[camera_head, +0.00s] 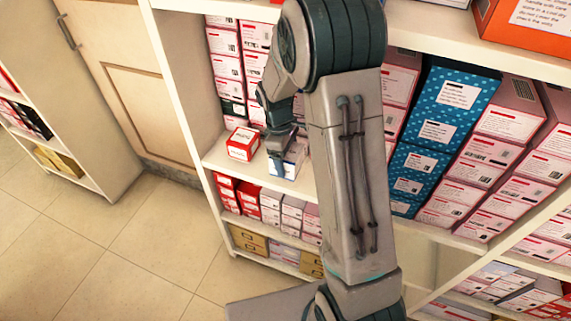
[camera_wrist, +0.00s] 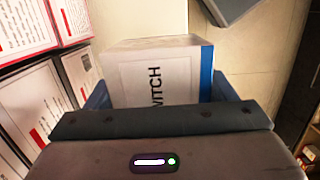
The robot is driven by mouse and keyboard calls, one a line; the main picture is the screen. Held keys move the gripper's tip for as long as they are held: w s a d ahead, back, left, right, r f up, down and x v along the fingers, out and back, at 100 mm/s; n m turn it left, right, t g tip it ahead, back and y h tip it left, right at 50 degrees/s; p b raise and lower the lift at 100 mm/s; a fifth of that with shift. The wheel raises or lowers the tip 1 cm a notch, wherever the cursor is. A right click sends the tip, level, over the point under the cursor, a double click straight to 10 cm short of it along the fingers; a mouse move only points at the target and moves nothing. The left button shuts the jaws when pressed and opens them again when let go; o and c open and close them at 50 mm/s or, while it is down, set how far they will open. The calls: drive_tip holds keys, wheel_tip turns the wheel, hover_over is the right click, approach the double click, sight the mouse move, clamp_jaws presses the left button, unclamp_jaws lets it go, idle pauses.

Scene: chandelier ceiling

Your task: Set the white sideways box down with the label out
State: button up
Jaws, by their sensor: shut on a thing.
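The white box (camera_wrist: 150,75) has a blue side and a white label with large black letters, "WITCH", running sideways in the wrist view. My gripper (camera_wrist: 160,97) is shut on it, one finger on each side. In the head view the white box (camera_head: 288,167) shows below my gripper (camera_head: 282,150), at the front part of the middle shelf (camera_head: 262,172). My arm hides part of the area around it. I cannot tell whether the box touches the shelf.
A red and white box (camera_head: 243,143) stands left of the held box on the same shelf. Stacked white and pink boxes (camera_head: 226,65) stand behind. Blue dotted boxes (camera_head: 452,100) are right of my arm. Another shelf of boxes (camera_head: 270,207) lies below, with open tiled floor (camera_head: 130,240) in front.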

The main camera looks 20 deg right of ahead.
drive_tip(key=shift+w+a+f, duration=0.15)
drive_tip(key=shift+a, duration=0.05)
drive_tip(key=shift+f+p, duration=0.3)
drive_tip(key=shift+f, duration=1.7)
drive_tip(key=shift+f, duration=0.1)
drive_tip(key=shift+f, duration=0.15)
drive_tip(key=o, duration=1.1)
